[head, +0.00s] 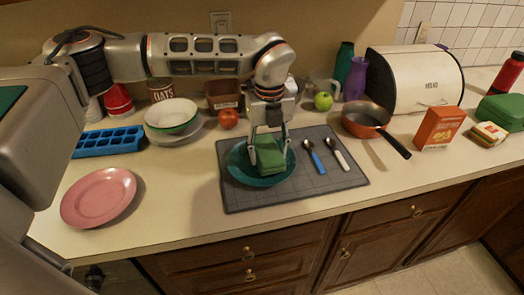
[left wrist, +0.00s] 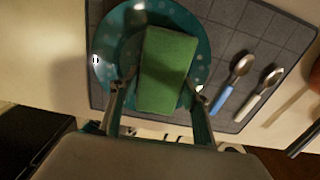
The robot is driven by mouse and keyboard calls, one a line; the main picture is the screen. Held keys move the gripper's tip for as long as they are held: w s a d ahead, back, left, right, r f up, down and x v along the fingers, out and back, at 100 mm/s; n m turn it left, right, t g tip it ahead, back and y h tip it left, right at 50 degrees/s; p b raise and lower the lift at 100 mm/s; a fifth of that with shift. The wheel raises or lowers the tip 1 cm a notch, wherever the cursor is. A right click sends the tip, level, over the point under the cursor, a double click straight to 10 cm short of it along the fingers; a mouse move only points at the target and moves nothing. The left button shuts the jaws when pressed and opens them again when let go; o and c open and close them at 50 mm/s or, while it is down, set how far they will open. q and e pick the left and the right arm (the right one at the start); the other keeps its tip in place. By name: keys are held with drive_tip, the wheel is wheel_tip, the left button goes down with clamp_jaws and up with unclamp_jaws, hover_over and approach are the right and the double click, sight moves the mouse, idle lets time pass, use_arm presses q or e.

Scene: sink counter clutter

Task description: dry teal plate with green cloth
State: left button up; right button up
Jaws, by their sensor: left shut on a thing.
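The teal plate (head: 240,172) lies flat on the grey drying mat (head: 240,197), and it also shows in the left wrist view (left wrist: 112,48). The folded green cloth (head: 269,157) is over the middle of the plate, a long green block in the left wrist view (left wrist: 165,70). My left gripper (head: 268,160) points down over the plate with its fingers on either side of the cloth, shut on it. Whether the cloth touches the plate is hard to tell. My right gripper is not in view.
Two spoons, one blue-handled (head: 314,157) and one white-handled (head: 338,155), lie right of the plate. A pink plate (head: 99,197) is at left. A bowl (head: 172,116), red apple (head: 228,119) and green apple (head: 323,101) stand behind. A pan (head: 366,119) is at right.

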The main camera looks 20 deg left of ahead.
sight(249, 167)
use_arm(q)
drive_tip(key=shift+w+d, duration=0.2)
drive_tip(key=shift+d, duration=0.75)
drive_tip(key=shift+s+a+r, duration=0.1)
drive_tip(key=shift+s+a, duration=0.25)
drive_tip(key=shift+a, duration=0.45)
drive_tip(key=shift+s+a, duration=0.3)
drive_tip(key=shift+a, duration=0.45)
drive_tip(key=shift+s+a+p, duration=0.2)
drive_tip(key=shift+s+a, duration=0.2)
drive_tip(key=shift+a, duration=0.5)
drive_tip(key=shift+s+a+p, duration=0.2)
drive_tip(key=shift+s+a, duration=0.2)
drive_tip(key=shift+a, duration=0.45)
drive_tip(key=shift+w+d+f+b, duration=0.15)
drive_tip(key=shift+w+d, duration=0.3)
drive_tip(key=shift+d, duration=0.7)
drive_tip(key=shift+w+d+b, duration=0.2)
drive_tip(key=shift+w+d, duration=0.2)
drive_tip(key=shift+d, duration=0.7)
drive_tip(key=shift+w+d+f+b, duration=0.15)
drive_tip(key=shift+w+d, duration=0.3)
drive_tip(key=shift+d, duration=0.7)
drive_tip(key=shift+r, duration=0.1)
drive_tip(key=shift+r+p, duration=1.6)
drive_tip(key=shift+r, duration=1.4)
